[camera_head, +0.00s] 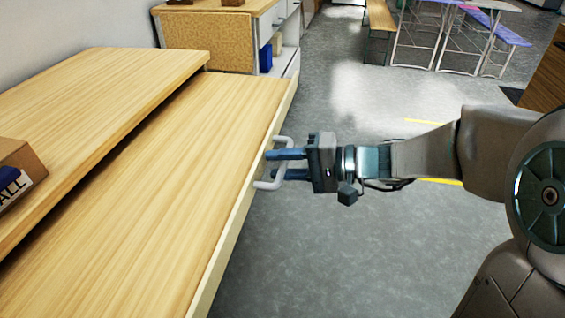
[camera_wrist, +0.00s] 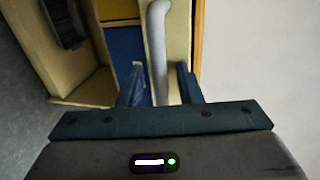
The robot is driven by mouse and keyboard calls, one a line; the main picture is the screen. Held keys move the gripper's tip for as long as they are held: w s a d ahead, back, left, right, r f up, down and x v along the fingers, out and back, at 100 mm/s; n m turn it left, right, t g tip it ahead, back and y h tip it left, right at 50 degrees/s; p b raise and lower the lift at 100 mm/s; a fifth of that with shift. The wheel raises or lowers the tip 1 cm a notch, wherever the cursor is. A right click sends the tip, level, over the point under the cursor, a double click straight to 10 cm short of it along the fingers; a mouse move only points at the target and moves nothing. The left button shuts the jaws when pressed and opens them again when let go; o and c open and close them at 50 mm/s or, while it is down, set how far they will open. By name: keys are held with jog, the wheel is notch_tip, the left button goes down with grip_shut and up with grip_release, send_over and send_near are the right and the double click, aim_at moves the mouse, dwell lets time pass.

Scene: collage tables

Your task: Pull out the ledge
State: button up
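The ledge (camera_head: 190,165) is a long light-wood board at a lower level than the wooden tabletop beside it and sticks out from under it. A pale grey bar handle (camera_head: 268,186) is on its front edge. My gripper (camera_head: 271,164) is at the handle, coming from the right, with its two blue fingers apart. In the wrist view, the handle (camera_wrist: 157,40) runs between the fingers of my gripper (camera_wrist: 160,68), with visible gaps on both sides.
The upper tabletop (camera_head: 95,85) carries a brown box (camera_head: 22,160) at the left edge. A wooden cabinet (camera_head: 205,40) with shelves stands beyond the ledge. Grey floor (camera_head: 350,250) is open to the right of the ledge. Benches and tables stand far back.

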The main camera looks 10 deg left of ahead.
jog(key=shift+d, duration=0.1)
jog(key=p+v, duration=0.2)
jog(key=v, duration=1.1)
jog(key=shift+d+p, duration=0.35)
jog(key=shift+r, duration=0.1)
jog(key=s+d+r+g+h+p, duration=0.1)
jog(key=s+d+r+h+p, duration=0.2)
jog(key=s+r+h+p, duration=0.9)
jog(key=w+d+r+t+h+p, duration=0.2)
jog(key=d+r+p, duration=0.5)
jog(key=p, duration=0.7)
jog(key=shift+d+t+h+p, duration=0.35)
jog(key=shift+d+t+h, duration=0.45)
jog(key=shift+d+t, duration=0.2)
